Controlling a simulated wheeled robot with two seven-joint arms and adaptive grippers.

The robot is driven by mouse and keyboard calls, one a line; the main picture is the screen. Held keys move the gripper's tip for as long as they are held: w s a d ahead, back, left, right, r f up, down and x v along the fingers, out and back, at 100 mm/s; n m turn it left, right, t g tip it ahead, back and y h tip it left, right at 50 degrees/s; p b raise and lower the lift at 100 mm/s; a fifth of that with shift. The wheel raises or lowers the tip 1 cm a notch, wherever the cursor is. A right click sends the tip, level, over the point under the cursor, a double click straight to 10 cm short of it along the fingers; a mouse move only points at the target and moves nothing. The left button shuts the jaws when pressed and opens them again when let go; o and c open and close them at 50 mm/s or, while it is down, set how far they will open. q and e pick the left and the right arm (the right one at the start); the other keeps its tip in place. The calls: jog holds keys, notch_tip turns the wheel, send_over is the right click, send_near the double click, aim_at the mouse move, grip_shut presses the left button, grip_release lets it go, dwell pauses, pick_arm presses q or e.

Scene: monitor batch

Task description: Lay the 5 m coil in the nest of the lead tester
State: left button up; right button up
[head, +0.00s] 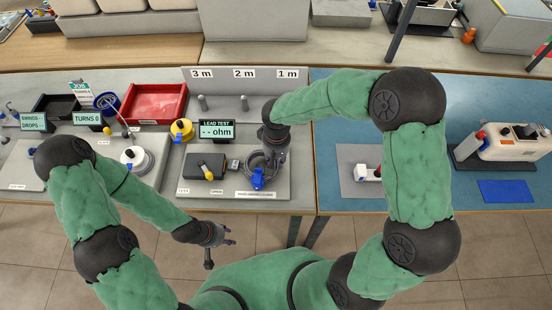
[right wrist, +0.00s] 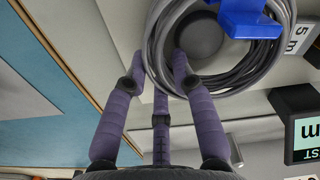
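The 5 m coil (head: 249,163) is a grey ring of cable with a blue connector (head: 258,179), at the nest of the lead tester (head: 279,186). In the right wrist view the coil (right wrist: 158,52) rings a dark round hub, with its blue part (right wrist: 245,18) at the top and a white "5 m" tag (right wrist: 299,38) beside it. My right gripper (head: 272,157) points down at the coil. Its fingers (right wrist: 160,75) straddle the near strands and look closed on them; the thumb tip is hidden behind the cable. My left gripper (head: 222,236) is open and empty in front of the bench.
The tester display (head: 217,131) reads "-- ohm". A dark box (head: 205,165) with a yellow-topped plug is left of the nest. Posts under the 3 m, 2 m and 1 m signs (head: 244,74) stand behind. A white spool (head: 135,159) and red tray (head: 155,102) are further left.

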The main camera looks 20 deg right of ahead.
jog(key=o, duration=0.3)
notch_tip(320, 180, up, 12)
jog(key=shift+r, duration=0.1)
dwell(0.5)
dwell(0.4)
